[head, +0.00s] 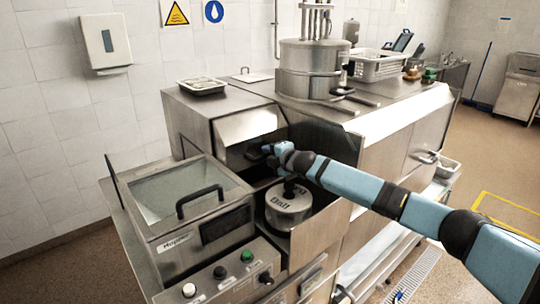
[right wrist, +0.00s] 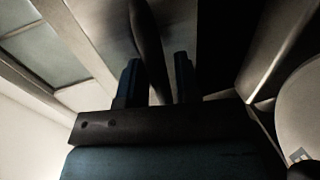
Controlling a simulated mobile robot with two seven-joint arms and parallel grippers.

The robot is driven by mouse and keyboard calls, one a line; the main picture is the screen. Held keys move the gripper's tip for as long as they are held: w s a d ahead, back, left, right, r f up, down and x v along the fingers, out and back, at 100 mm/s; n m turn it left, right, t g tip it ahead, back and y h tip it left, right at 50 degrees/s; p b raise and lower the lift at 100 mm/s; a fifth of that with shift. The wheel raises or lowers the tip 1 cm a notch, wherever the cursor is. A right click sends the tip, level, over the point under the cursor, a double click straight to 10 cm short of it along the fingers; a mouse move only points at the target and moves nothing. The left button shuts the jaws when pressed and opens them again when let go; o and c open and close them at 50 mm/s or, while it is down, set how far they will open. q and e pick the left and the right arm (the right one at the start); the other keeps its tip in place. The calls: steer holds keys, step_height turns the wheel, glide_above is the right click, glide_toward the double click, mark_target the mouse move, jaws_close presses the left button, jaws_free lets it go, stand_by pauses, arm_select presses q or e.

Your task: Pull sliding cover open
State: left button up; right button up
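A brushed-metal housing with a slanted cover panel (head: 247,123) stands in the middle of the head view. My right gripper (head: 265,151) reaches in from the right to the front of this housing, just below the panel. In the right wrist view a dark, curved bar like a handle (right wrist: 149,42) runs between the two fingers of my right gripper (right wrist: 157,82). The fingers are apart, with gaps visible beside the bar. Whether the bar belongs to the slanted panel is hidden by the gripper in the head view. My left gripper is not in view.
A glass-lidded unit with a black handle (head: 199,200) stands at front left, above a button panel (head: 227,275). A round lidded pot (head: 289,205) sits close below my right forearm. A large steel pot (head: 313,70) and a perforated basket (head: 377,66) stand on the counter behind.

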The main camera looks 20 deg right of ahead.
steer(key=shift+o, duration=0.6)
steer(key=shift+s+d, duration=0.1)
steer(key=shift+s, duration=0.15)
steer(key=b+v, duration=0.2)
steer(key=v, duration=1.1)
steer(key=shift+s, duration=0.2)
